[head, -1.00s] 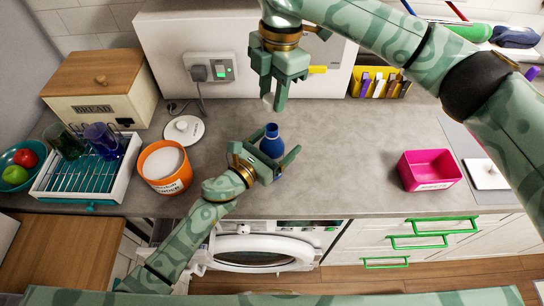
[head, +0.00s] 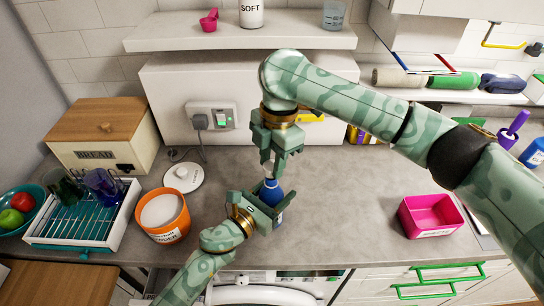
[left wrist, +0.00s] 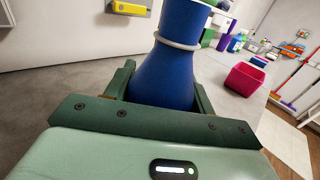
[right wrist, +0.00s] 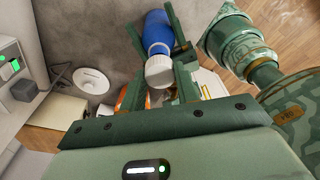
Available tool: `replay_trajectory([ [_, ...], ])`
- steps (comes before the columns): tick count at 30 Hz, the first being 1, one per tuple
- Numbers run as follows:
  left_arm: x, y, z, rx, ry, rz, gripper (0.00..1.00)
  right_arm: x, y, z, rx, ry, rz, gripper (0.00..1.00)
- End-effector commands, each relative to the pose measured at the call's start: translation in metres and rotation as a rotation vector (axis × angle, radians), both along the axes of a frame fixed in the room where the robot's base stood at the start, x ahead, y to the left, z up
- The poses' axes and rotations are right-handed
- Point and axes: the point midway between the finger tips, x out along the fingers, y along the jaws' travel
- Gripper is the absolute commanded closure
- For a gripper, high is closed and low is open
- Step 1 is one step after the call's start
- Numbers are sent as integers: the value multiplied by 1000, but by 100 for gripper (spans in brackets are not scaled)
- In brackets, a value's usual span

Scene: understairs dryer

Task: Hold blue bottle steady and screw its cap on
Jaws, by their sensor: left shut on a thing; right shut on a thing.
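The blue bottle (head: 271,193) stands upright on the grey counter. My left gripper (head: 268,208) is shut around its body; the left wrist view shows the blue body (left wrist: 165,80) between the fingers and a pale ring around the neck. The bottle's top is outside that view. My right gripper (head: 269,170) is above the bottle, pointing down, shut on the white cap (right wrist: 159,72). In the right wrist view the cap lines up with the bottle neck (right wrist: 157,32). I cannot tell whether the cap touches the neck. The fingers partly hide the cap in the head view.
An orange tub (head: 163,216), a white round lid (head: 183,177) and a dish rack (head: 85,215) are left of the bottle. A pink bin (head: 431,216) stands to the right, with clear counter between. A white shelf (head: 270,35) runs above the back.

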Motion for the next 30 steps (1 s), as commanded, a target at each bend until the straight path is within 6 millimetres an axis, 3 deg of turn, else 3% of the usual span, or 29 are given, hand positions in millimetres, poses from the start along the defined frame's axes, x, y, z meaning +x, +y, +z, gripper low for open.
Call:
replay_trajectory([
  [11,0,0,-1,1,1,1,87,0,0,0,0,0,0,90],
  [21,0,0,-1,1,1,1,87,0,0,-17,0,0,1,90],
  [30,0,0,-1,1,1,1,87,0,0,-17,0,-1,1,90],
])
